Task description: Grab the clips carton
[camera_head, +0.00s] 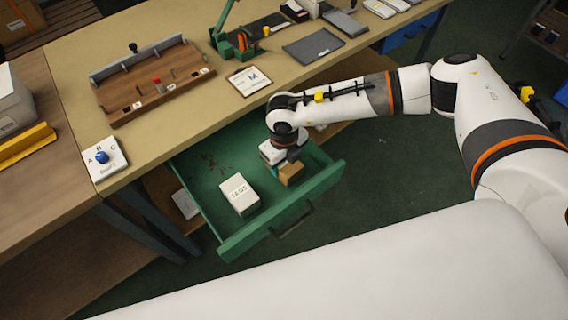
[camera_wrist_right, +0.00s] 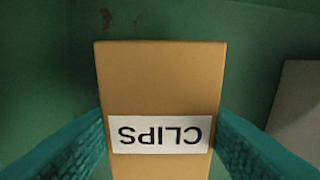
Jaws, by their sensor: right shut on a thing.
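The clips carton (camera_head: 290,173) is a small tan box inside the open green drawer (camera_head: 223,247), near its right side. In the right wrist view the carton (camera_wrist_right: 160,80) shows a white label reading CLIPS, upside down. My right gripper (camera_head: 287,160) reaches down into the drawer from above. Its two teal fingers (camera_wrist_right: 160,145) press on the carton's left and right sides, shut on it. I cannot tell whether the carton touches the drawer floor. My left gripper is not in view.
A white box marked TAGS (camera_head: 238,195) stands in the drawer left of the carton. The workbench (camera_head: 215,95) above holds a wooden rack (camera_head: 150,85), a card (camera_head: 249,80) and a selector switch box (camera_head: 105,158). Open floor lies right of the drawer.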

